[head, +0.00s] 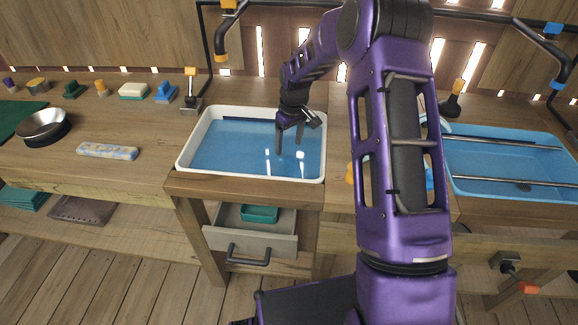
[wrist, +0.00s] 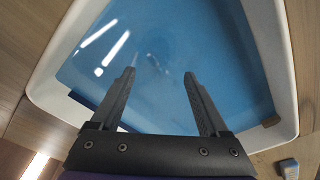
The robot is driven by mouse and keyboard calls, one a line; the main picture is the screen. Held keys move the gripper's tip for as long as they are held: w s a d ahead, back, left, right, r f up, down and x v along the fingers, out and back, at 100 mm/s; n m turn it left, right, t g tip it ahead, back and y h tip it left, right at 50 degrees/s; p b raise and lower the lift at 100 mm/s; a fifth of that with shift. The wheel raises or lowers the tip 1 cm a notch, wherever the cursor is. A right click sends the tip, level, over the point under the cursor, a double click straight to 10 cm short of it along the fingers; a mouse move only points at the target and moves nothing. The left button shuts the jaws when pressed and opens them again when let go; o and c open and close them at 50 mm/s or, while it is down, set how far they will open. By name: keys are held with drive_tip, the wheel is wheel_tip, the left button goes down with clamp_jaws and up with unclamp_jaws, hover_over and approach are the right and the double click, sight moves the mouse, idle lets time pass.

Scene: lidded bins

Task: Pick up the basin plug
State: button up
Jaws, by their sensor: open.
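My gripper (head: 289,147) is open and empty, pointing down over the left basin (head: 181,160). In the wrist view my gripper (wrist: 160,74) has its two fingers well apart over the blue water. The basin (wrist: 278,60) is white-rimmed and filled with clear blue water, with bright reflections on it. I cannot make out the basin plug with certainty. A faint small dark mark shows under the water between and beyond the fingertips in the wrist view, too blurred to identify.
A second blue basin (head: 500,150) with metal bars across it stands at the right. A dark bowl (head: 43,127) and a speckled bar (head: 108,151) lie on the left counter. Below the left basin, a drawer (head: 250,238) stands open. Black pipework rises behind.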

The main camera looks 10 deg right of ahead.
sight(289, 159)
wheel_tip(289, 159, down, 2)
drive_tip(key=shift+w, duration=0.15)
drive_tip(key=shift+f+b, duration=0.45)
drive_tip(key=shift+f, duration=2.35)
drive_tip(key=shift+r, duration=0.1)
clamp_jaws()
